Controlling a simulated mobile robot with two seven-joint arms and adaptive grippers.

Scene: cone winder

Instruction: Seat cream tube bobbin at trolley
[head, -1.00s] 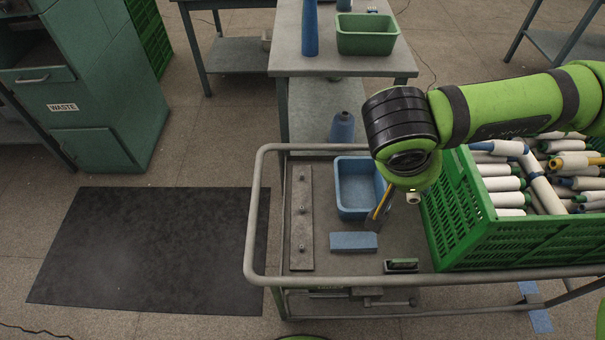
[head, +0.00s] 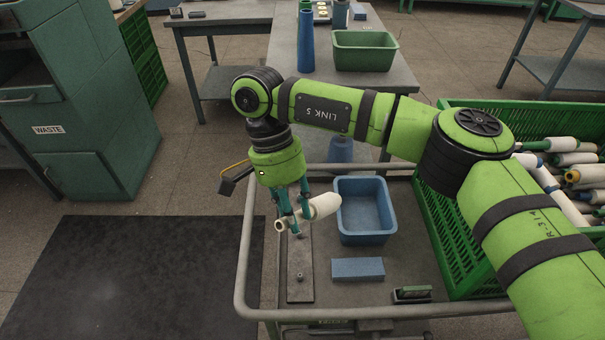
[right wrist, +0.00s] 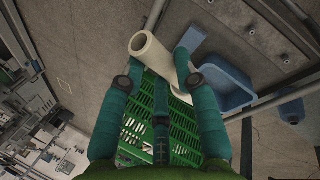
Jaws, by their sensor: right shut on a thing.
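The cream tube bobbin (head: 322,207) is held lying on its side, roughly level, by my right gripper (head: 293,212). The gripper is shut on it above the far end of the grey peg plate (head: 299,268), on the left of the trolley (head: 247,240). In the right wrist view the bobbin (right wrist: 153,52) lies across the fingertips of the right gripper (right wrist: 152,68), its hollow end showing. One peg on the plate shows clear; the far part of the plate is hidden behind gripper and bobbin. My left gripper is not in view.
A blue bin (head: 363,236), a blue block (head: 357,269) and a small dark brush-like item (head: 412,294) are on the trolley right of the plate. A green crate (head: 455,245) of bobbins stands at the right. The trolley's raised rail surrounds them.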

